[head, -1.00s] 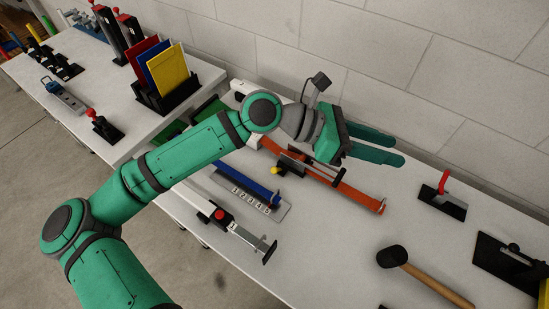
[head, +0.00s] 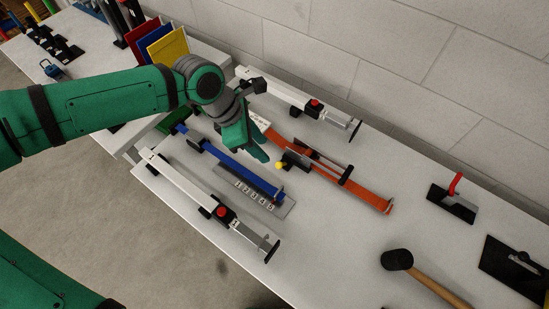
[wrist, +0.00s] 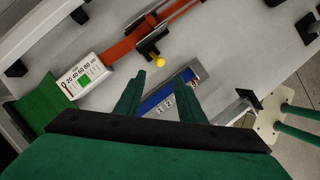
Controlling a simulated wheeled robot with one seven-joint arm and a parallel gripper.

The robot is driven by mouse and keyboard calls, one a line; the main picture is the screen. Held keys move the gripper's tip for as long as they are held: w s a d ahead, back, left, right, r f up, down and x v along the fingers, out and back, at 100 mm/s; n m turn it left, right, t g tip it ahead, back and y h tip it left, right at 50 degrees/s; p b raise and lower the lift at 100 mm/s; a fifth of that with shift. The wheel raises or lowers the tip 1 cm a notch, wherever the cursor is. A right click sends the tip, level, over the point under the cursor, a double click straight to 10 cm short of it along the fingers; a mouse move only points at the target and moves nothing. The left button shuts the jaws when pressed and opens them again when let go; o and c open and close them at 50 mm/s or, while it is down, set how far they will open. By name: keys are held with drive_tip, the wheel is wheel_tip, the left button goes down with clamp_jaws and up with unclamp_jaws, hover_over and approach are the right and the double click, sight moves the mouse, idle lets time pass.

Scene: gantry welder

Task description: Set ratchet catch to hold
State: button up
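The orange bar fixture (head: 365,195) lies on the white bench, with a black mechanism and a small yellow knob (head: 279,165) on its left side. I cannot tell for certain which part is the ratchet catch. In the wrist view the yellow knob (wrist: 159,62) stands just beyond my fingertips, and a white scale plate (wrist: 88,76) sits at the orange bar's end. My gripper (head: 252,143) is above the bench, left of the knob. In the wrist view my gripper (wrist: 157,92) has its two fingers apart, with nothing held between them.
A blue bar (head: 235,170) with a numbered strip (head: 243,190) lies nearer the front. White slides with red buttons lie in front (head: 185,187) and behind (head: 285,92). A mallet (head: 397,259) and a red-handled block (head: 452,200) are at right. Bare bench lies between.

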sight(278, 164)
drive_tip(key=x, duration=0.9)
drive_tip(key=shift+d+f, duration=0.25)
drive_tip(key=shift+f, duration=0.1)
clamp_jaws()
